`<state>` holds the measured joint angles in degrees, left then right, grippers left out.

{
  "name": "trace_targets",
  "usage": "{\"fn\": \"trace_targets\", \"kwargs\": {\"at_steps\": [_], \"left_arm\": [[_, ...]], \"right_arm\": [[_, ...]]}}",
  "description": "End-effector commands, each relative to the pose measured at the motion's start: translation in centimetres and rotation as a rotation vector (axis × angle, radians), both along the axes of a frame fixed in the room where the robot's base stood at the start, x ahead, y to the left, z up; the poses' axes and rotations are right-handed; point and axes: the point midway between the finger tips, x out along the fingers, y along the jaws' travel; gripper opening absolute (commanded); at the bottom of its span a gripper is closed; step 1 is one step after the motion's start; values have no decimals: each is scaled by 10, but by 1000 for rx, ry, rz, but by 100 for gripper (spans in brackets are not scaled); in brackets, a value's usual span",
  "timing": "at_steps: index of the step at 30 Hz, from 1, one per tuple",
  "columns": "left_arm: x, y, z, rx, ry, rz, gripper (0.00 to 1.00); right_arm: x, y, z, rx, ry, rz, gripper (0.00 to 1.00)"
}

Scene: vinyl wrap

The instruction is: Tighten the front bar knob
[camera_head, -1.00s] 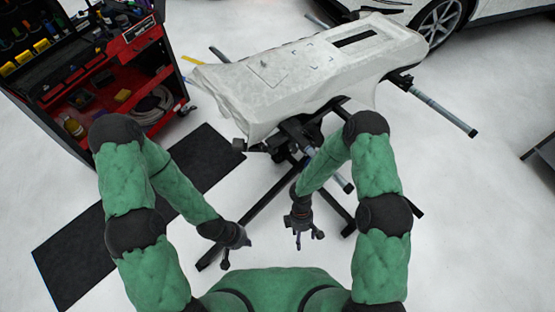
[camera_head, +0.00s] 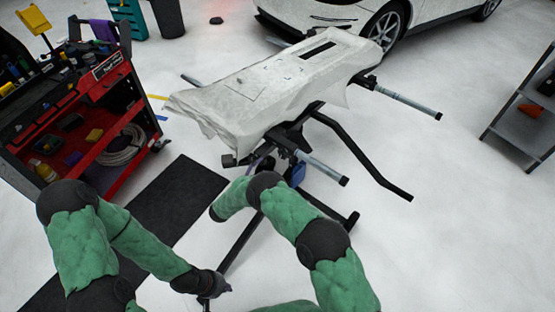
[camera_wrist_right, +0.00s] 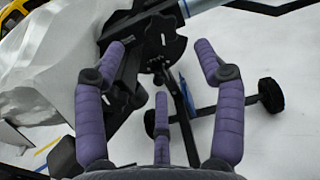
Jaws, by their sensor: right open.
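The stand (camera_head: 290,140) has black supports and silver bars, and carries a white-covered panel (camera_head: 285,80). A silver bar with a black end (camera_head: 325,168) points toward me. I cannot single out the front bar knob with certainty; a dark bracket with rounded parts (camera_wrist_right: 158,45) lies beyond my right fingertips in the right wrist view. My right gripper (camera_wrist_right: 160,75) has its three purple fingers spread, with nothing between them. In the head view my arm mostly hides it. My left gripper (camera_head: 217,293) is low near the bottom edge, its visible fingers apart and empty.
A red tool cart (camera_head: 95,130) stands at the left, with a dark mat (camera_head: 165,210) beside it. A bent black leg (camera_head: 365,160) and another silver bar (camera_head: 405,98) reach right. A car (camera_head: 370,25) is behind. Floor at the right is clear up to grey shelves (camera_head: 525,120).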

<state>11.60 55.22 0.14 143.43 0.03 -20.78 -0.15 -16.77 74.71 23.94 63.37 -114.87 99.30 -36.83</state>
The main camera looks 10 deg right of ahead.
Motion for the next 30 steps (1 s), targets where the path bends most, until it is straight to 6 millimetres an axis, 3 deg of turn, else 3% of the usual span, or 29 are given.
{"fn": "trace_targets", "kwargs": {"at_steps": [15, 21, 30], "left_arm": [[0, 0, -26, 0, 0, 0, 0], [0, 0, -30, 0, 0, 0, 0], [0, 0, -29, 0, 0, 0, 0]], "right_arm": [[48, -69, -3, 4, 3, -4, 70], [56, -80, -2, 4, 3, -2, 70], [57, -81, -1, 4, 3, -2, 70]]}}
